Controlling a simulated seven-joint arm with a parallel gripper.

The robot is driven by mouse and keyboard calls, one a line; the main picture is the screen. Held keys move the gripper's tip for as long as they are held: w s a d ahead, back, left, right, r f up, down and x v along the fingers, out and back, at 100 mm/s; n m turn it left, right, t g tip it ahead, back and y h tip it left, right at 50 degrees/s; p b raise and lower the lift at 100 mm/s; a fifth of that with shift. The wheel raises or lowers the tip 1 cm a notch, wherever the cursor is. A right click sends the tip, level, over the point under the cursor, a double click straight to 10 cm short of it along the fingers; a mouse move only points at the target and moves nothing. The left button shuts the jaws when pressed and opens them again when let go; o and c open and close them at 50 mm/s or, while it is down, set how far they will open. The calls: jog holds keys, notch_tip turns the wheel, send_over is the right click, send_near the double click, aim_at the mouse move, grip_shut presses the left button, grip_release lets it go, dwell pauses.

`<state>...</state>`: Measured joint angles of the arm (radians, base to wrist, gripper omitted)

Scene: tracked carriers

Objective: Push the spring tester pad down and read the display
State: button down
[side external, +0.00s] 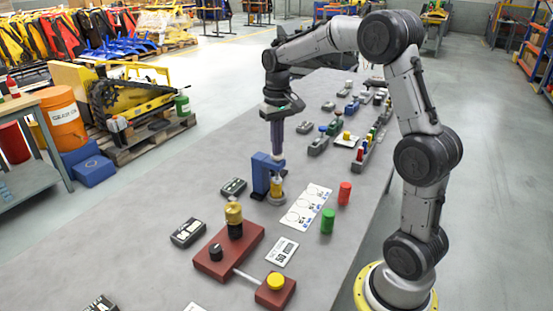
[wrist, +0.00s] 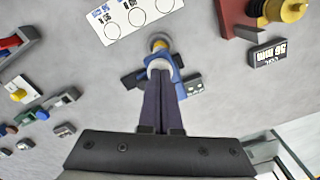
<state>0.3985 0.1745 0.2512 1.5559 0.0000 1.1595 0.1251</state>
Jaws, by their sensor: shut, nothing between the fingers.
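The spring tester (side external: 260,175) has a blue upright frame, a yellow part low inside it and a round grey base. It stands mid-table in the side view. My gripper (side external: 278,160) points straight down over it with its fingers together and empty. The fingertips are at the pale pad (wrist: 159,64) on top of the tester; I cannot tell whether they touch or press it. The wrist view shows the shut fingers (wrist: 161,78) ending at the pad, hiding part of it. A small dark display box (side external: 233,187) lies beside the tester; its reading is too small to make out.
A white card with circles (side external: 305,206) lies right of the tester, with a green cylinder (side external: 327,220) and a red cylinder (side external: 345,193) beyond. A red base (side external: 220,262) with a gold-topped post is nearer. Several small fixtures stand behind. Bare table lies left of the tester.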

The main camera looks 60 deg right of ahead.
jog(key=shift+f, duration=0.5)
dwell(0.5)
jog(key=shift+r, duration=3.15)
jog(key=shift+a, duration=0.1)
jog(key=s+a+r+n+t, duration=0.3)
jog(key=s+a+r, duration=0.5)
jog(key=s+a, duration=0.35)
jog(key=s+a+f+n+t, duration=0.2)
jog(key=s+a+f+n, duration=0.1)
jog(key=s+f, duration=0.6)
jog(key=shift+s+a+t, duration=0.3)
jog(key=shift+s+a, duration=0.25)
jog(key=shift+a, duration=0.1)
